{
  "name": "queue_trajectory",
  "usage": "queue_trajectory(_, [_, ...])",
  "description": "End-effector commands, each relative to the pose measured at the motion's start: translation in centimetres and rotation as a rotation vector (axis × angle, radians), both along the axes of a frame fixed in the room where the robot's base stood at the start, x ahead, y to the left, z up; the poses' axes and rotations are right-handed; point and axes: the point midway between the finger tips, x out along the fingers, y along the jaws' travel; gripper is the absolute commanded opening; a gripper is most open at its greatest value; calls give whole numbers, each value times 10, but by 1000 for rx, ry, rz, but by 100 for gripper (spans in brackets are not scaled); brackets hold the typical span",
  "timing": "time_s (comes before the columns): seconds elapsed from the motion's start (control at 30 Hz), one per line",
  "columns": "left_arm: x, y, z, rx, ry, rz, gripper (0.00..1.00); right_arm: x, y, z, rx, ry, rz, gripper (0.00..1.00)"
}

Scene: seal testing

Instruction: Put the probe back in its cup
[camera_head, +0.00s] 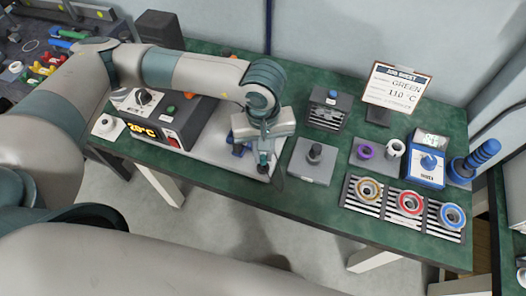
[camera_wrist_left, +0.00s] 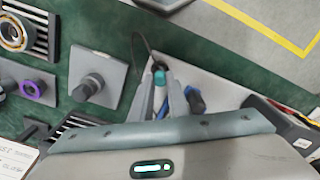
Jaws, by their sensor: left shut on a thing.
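My left gripper (camera_head: 264,166) is over the front right end of the light grey base plate of the temperature unit. It is shut on the probe, a small piece with a teal end (camera_wrist_left: 159,76) showing between the fingers in the left wrist view. A thin dark cable curves away from it. A blue part (camera_head: 239,149) stands on the plate just left of the gripper; it also shows beside the fingers in the left wrist view (camera_wrist_left: 194,100). I cannot make out the probe's cup; the gripper may hide it. My right gripper is out of view.
The temperature unit (camera_head: 186,125) with an orange display stands left of the gripper. A grey plate with a dark post (camera_head: 315,154) is close on the right. Farther right are ring trays (camera_head: 409,207), a blue gauge (camera_head: 427,163) and a job sheet (camera_head: 397,87).

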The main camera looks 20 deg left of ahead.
Motion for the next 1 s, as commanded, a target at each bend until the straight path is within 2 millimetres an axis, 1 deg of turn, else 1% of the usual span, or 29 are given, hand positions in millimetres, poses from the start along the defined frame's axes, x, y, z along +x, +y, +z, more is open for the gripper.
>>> queue_trajectory(0.33, [0,0,-3,0,0,0,0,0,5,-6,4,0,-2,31])
queue_trajectory(0.73, [0,0,-3,0,0,0,0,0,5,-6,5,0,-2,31])
queue_trajectory(0.77, [0,0,-3,0,0,0,17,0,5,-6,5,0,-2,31])
queue_trajectory(0.8, [0,0,-3,0,0,0,27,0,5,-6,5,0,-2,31])
queue_trajectory(0.83, [0,0,-3,0,0,0,34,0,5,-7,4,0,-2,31])
queue_trajectory(0.87, [0,0,-3,0,0,0,37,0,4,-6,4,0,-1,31])
queue_trajectory(1.0, [0,0,-3,0,0,0,37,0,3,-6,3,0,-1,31])
